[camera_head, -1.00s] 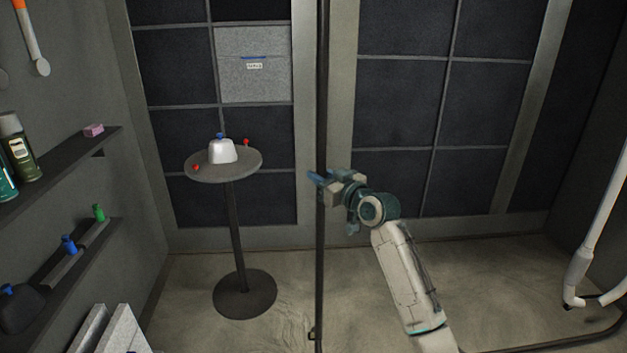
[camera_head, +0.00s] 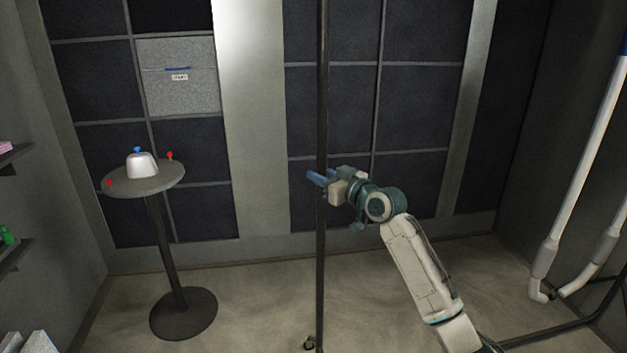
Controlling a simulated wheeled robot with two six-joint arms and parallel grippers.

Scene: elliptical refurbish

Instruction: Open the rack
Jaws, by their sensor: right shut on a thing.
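The rack shows as a dark upright post (camera_head: 322,90) that runs from the top of the head view down to a caster near the floor. My right gripper (camera_head: 322,181) is at the post at mid-height, shut on it, with its blue fingertips reaching to the post's left side. My right arm comes in from the lower right. A dark bar (camera_head: 555,333) runs low at the lower right; I cannot tell whether it belongs to the rack. My left gripper is not in view.
A small round table (camera_head: 150,184) stands at the left with a white container (camera_head: 141,166) and red pieces on it. Shelves (camera_head: 14,255) line the left edge. White pipes (camera_head: 590,150) stand at the right. The floor (camera_head: 260,300) between table and post is clear.

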